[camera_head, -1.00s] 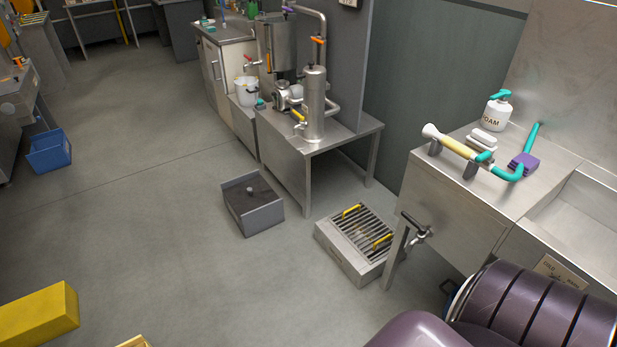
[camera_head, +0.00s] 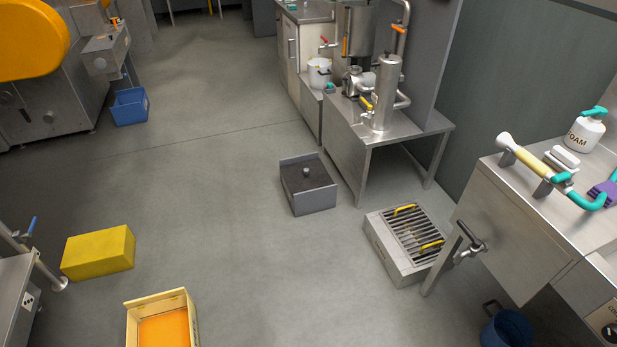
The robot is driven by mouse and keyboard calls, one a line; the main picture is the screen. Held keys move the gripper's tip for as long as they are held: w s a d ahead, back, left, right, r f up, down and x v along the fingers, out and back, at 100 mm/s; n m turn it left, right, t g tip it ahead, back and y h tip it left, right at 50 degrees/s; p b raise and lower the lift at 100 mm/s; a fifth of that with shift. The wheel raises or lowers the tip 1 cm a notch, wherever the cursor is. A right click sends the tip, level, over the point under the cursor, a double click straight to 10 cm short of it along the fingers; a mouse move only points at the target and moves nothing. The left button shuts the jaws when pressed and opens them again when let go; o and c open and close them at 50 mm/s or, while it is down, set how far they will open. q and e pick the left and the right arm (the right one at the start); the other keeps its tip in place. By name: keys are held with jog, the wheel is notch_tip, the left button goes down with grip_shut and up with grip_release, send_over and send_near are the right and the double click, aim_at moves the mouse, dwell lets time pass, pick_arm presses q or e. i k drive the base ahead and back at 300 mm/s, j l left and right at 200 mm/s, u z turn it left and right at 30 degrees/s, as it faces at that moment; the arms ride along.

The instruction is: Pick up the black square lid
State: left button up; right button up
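The black square lid (camera_head: 297,181) has a small round knob on top. It lies in the top of a low grey square box (camera_head: 314,201) on the floor, near the middle of the head view and left of a steel table. The box's back wall stands higher than the lid. Neither of my grippers shows in this view.
A floor drain box with a grate and yellow handles (camera_head: 383,251) sits right of the lid's box. The steel table (camera_head: 344,148) with pipework stands behind it. A yellow block (camera_head: 98,253), an orange-lined crate (camera_head: 190,322) and a blue bin (camera_head: 130,107) are left. Floor in front is clear.

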aim_at(302, 176)
jog(key=i+j+z, duration=0.2)
jog(key=i, duration=0.35)
jog(key=i+j+z, duration=0.2)
jog(key=i+j, duration=0.2)
jog(key=i, duration=0.1)
